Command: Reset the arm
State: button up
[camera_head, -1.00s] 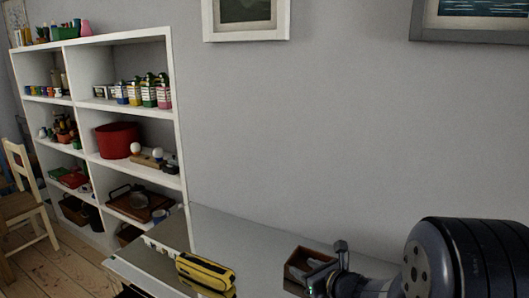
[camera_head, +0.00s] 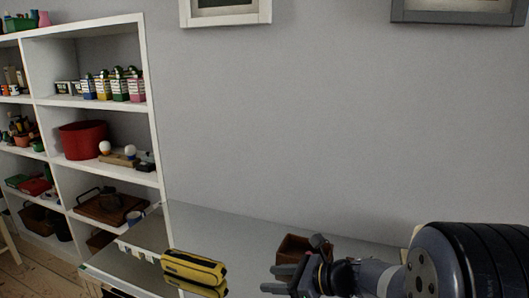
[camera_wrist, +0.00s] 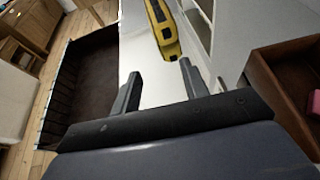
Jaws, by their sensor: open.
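My gripper (camera_head: 279,279) is at the lower right of the head view, low over the grey table, with my arm reaching in from the right. In the wrist view its two dark fingers (camera_wrist: 160,90) stand apart with nothing between them. A yellow and black case (camera_head: 195,268) lies on the table to the left of my gripper. It also shows in the wrist view (camera_wrist: 163,28), beyond the fingertips and apart from them.
A brown wooden box (camera_head: 292,250) stands behind my gripper; the wrist view shows it at right (camera_wrist: 280,75) with something pink inside. A dark open container (camera_wrist: 92,85) is at left there. A white shelf (camera_head: 152,100) stands at left. The tabletop (camera_head: 235,232) behind the case is clear.

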jog(key=shift+w+d+f+b, duration=0.1)
jog(key=shift+f+b, duration=0.1)
jog(key=shift+f, duration=1)
jog(key=shift+d+f+b, duration=0.1)
jog(key=shift+f+b, duration=0.1)
jog(key=shift+f, duration=0.95)
jog(key=shift+a, duration=0.1)
